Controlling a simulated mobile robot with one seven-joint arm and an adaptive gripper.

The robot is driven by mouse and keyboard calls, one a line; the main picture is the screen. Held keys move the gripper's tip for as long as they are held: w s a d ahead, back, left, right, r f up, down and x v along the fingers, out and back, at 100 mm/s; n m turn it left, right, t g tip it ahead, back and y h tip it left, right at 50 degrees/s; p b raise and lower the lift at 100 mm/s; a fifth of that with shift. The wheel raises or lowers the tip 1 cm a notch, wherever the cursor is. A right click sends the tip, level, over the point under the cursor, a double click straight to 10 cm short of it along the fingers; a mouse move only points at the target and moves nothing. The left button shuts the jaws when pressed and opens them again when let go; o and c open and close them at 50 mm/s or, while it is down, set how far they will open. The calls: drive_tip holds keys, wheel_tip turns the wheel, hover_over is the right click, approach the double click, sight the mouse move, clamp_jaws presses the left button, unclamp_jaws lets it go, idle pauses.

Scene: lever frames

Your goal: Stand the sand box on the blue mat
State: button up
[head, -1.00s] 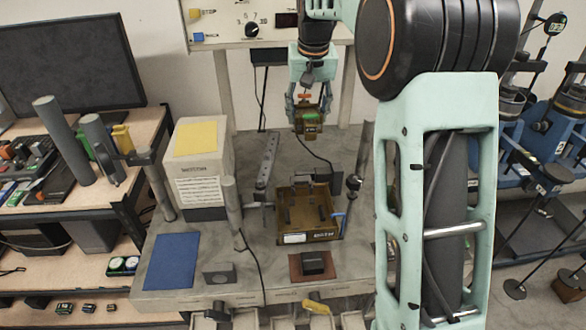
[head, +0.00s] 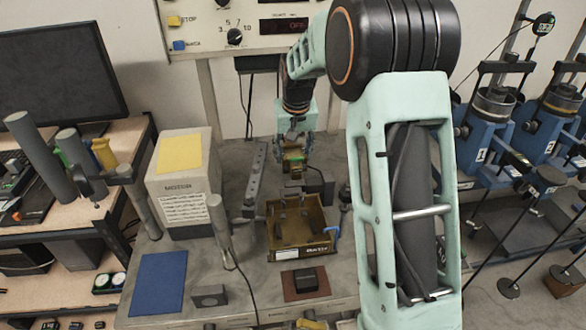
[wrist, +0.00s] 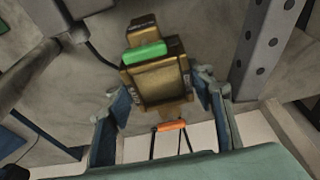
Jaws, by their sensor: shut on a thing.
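My gripper (head: 293,158) is shut on a sand-brown box (head: 292,168) with a green strip, behind the brown tray. In the wrist view the box (wrist: 160,82) sits between the two fingers of my gripper (wrist: 163,104), and an orange piece shows at its near end. The box appears tilted; I cannot tell whether it touches anything below. The blue mat (head: 158,284) lies flat at the front left of the grey bench, bare, well to the left of and nearer than my gripper.
The brown tray (head: 276,257) holds dark pieces. A motor box (head: 180,190) with a yellow top stands behind the mat. A grey post (head: 219,222) with a cable and a grey block (head: 210,296) stand right of the mat. A dark block (head: 306,280) sits on a brown mat.

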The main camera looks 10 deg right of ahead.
drive_tip(key=shift+s+x, duration=0.15)
drive_tip(key=shift+x, duration=0.75)
drive_tip(key=shift+s+x, duration=0.2)
drive_tip(key=shift+x, duration=0.65)
drive_tip(key=shift+s+x, duration=0.15)
drive_tip(key=shift+x, duration=0.75)
drive_tip(key=shift+f, duration=0.15)
drive_tip(key=shift+s+f+b, duration=0.3)
drive_tip(key=shift+f+b, duration=0.1)
drive_tip(key=shift+f, duration=0.25)
drive_tip(key=o, duration=1.1)
drive_tip(key=shift+s+f, duration=0.1)
drive_tip(key=shift+f, duration=0.05)
drive_tip(key=shift+o, duration=1.3)
drive_tip(key=shift+w+f, duration=0.1)
drive_tip(key=shift+w, duration=0.1)
drive_tip(key=shift+o, duration=0.4)
drive_tip(key=shift+r, duration=0.25)
